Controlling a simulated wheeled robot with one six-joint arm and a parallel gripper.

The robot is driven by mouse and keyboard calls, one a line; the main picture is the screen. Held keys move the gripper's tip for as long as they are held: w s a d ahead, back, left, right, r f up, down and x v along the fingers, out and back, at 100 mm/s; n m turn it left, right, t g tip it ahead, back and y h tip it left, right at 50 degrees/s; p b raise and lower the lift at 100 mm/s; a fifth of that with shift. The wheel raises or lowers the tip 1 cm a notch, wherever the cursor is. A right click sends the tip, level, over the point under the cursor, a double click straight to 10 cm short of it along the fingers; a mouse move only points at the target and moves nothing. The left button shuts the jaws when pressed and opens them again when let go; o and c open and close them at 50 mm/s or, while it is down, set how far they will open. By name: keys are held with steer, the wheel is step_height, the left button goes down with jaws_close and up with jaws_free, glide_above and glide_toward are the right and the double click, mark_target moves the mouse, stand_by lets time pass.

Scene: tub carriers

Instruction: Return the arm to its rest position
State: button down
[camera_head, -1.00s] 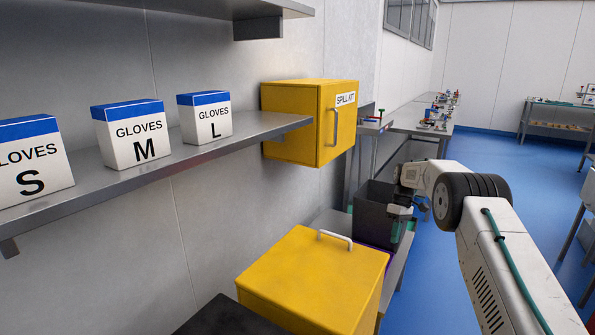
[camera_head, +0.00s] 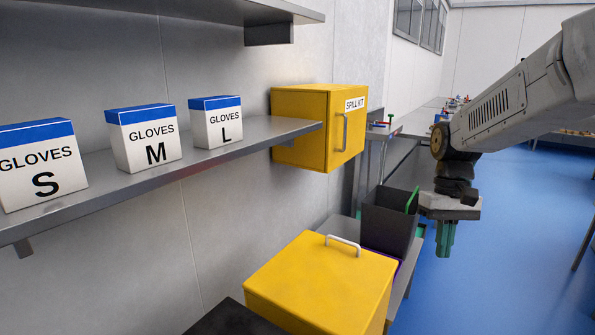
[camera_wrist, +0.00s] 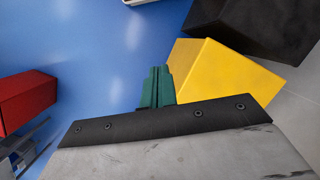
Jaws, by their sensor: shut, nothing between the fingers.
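My gripper (camera_head: 446,238) hangs fingers down over the blue floor in the head view, to the right of the dark grey tub. Its green fingers are together with nothing between them. The fingers also show at the middle of the wrist view (camera_wrist: 157,88), over the blue floor and beside the yellow box. My arm reaches in from the upper right of the head view, bent down at the wrist.
A dark grey tub (camera_head: 388,222) with a green edge or handle stands close left of my gripper. A yellow lidded box (camera_head: 318,285) is nearer. A spill kit cabinet (camera_head: 305,130) and glove boxes (camera_head: 150,142) are left. A red thing (camera_wrist: 24,100) lies left in the wrist view.

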steer(key=s+a+r+t, duration=0.1)
steer(key=s+t, duration=0.1)
steer(key=s, duration=1)
steer(key=s+a+r+t, duration=0.2)
steer(key=s, duration=1.1)
steer(key=shift+r+m+h, duration=0.15)
steer(key=shift+m+h, duration=0.15)
steer(key=shift+a, duration=0.1)
